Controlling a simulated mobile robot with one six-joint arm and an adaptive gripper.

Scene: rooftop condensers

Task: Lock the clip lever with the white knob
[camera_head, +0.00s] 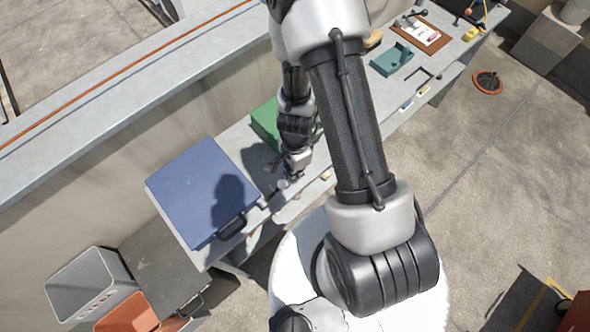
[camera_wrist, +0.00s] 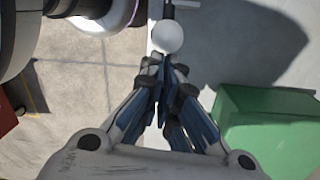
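The white knob (camera_wrist: 168,37) is a round ball just beyond my fingertips in the wrist view. A short dark lever (camera_wrist: 168,10) runs from it to the top edge, with a pale bar beside it. In the head view the knob (camera_head: 283,184) is a small pale spot at the bench's front edge, right of the blue case. My gripper (camera_wrist: 164,64) has its fingers together with nothing between them. In the head view my gripper (camera_head: 290,172) points down beside the knob. I cannot tell whether the fingertips touch the knob. The clip's base is hidden.
The blue case (camera_head: 200,180) lies left of my gripper. A green box (camera_head: 267,124) stands behind it and shows at right in the wrist view (camera_wrist: 262,122). A teal bracket (camera_head: 391,60) and a clipboard (camera_head: 423,36) lie farther along the bench. A grey bin (camera_head: 88,283) stands lower left.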

